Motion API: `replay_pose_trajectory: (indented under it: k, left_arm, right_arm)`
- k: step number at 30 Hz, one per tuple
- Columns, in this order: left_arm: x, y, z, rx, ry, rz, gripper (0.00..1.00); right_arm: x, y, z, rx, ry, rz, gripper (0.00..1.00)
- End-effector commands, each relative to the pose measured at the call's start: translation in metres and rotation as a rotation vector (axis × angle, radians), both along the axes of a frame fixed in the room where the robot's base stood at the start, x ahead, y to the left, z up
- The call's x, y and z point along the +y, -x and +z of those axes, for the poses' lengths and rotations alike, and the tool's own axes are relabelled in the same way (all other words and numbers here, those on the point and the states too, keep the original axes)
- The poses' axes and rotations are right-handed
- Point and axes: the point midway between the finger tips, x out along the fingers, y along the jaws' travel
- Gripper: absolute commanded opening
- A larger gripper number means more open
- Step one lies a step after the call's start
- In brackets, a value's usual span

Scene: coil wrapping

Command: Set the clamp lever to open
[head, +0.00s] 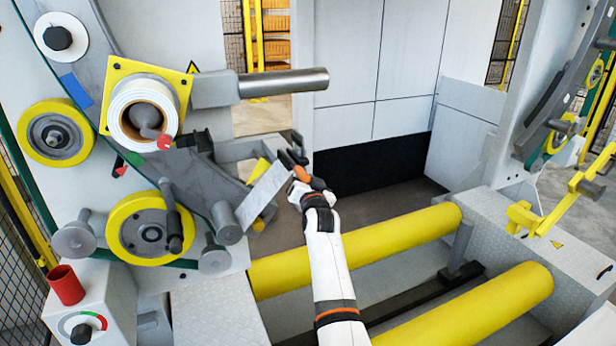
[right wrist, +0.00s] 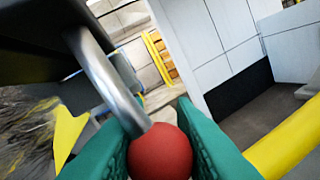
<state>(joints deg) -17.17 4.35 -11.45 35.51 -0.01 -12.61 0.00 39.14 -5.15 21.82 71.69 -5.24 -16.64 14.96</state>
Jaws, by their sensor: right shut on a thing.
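The clamp lever (right wrist: 105,80) is a bright metal rod with a red ball knob (right wrist: 160,153), coming down from a dark block (right wrist: 35,45) in the right wrist view. My right gripper (head: 293,163) is at the centre of the head view, beside a pale flat bar (head: 263,197). Its green fingers are shut on the red knob, one on each side. In the head view I cannot make out the held knob at the gripper. My left gripper is not in view.
A white roll (head: 143,112) on a yellow plate and a metal bar (head: 283,83) are at upper left. A control box (head: 105,310) stands at lower left.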

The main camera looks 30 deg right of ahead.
Motion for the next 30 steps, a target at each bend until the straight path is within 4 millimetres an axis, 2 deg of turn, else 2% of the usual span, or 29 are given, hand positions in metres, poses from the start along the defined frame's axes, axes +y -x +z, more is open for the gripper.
replay_pose_trajectory:
  k: [17,18,21,30]
  left_arm:
    - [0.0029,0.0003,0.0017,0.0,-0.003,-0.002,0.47]
    - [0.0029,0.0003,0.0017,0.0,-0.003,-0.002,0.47]
    - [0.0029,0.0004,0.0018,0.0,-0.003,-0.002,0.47]
    - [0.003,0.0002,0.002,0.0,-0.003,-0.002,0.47]
  right_arm:
    - [0.0021,-0.0003,-0.0002,-0.002,-0.033,0.0,0.0]
    - [0.0021,-0.0003,-0.0002,-0.002,-0.033,0.0,0.3]
    - [0.0021,-0.0003,0.0,-0.002,-0.032,0.0,0.44]
    - [0.0018,-0.0002,0.0,-0.002,-0.029,0.0,0.44]
